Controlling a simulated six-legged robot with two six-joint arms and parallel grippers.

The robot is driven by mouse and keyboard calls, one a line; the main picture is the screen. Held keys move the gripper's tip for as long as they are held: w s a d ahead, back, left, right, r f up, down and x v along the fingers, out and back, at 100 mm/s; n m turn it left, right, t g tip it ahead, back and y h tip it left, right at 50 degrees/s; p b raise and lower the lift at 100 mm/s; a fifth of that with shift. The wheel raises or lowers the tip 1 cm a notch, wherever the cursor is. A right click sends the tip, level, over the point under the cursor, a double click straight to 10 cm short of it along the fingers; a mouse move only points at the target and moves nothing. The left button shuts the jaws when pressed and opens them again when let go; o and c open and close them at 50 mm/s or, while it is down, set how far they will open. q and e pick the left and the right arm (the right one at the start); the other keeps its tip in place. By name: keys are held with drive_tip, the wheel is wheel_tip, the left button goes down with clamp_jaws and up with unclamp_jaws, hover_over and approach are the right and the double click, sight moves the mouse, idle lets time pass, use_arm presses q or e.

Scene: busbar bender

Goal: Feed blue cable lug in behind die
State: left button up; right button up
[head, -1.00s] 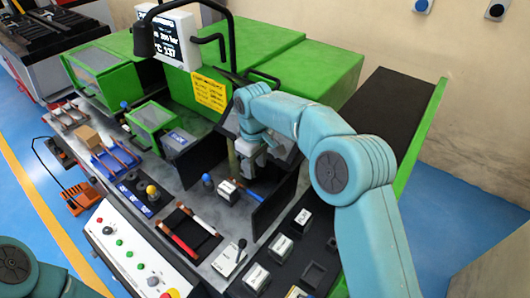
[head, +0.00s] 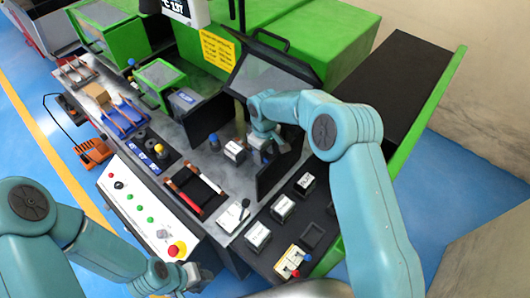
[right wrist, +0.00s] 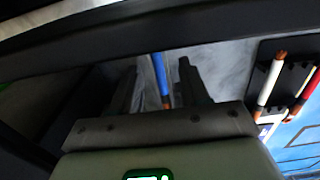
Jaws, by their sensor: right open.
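The blue cable lug (right wrist: 160,75) shows in the right wrist view as a thin blue rod with a copper-coloured end. It lies between the two dark fingers of my right gripper (right wrist: 160,85), which are apart; I see no clear grip on it. In the head view my right gripper (head: 260,146) is low inside the machine bay, and the lug is hidden there. A white labelled block (head: 235,152), which looks like the die, stands just left of it. My left gripper (head: 183,277) is at the bottom left, away from the work; its jaws are unclear.
A dark upright panel (head: 277,170) borders the bay on the right. A black rack (head: 195,190) holds red and white cables. Labelled blocks (head: 283,206) sit in the tray at right. The control panel (head: 140,215) is in front. A blue-topped post (head: 214,142) stands left of the block.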

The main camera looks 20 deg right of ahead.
drive_tip(key=shift+w+d+f, duration=0.1)
drive_tip(key=shift+d+f, duration=0.1)
drive_tip(key=shift+f, duration=1.05)
drive_tip(key=shift+a, duration=0.15)
clamp_jaws()
drive_tip(key=shift+w+a+b, duration=0.3)
drive_tip(key=shift+w+b, duration=0.2)
drive_tip(key=shift+w, duration=0.1)
unclamp_jaws()
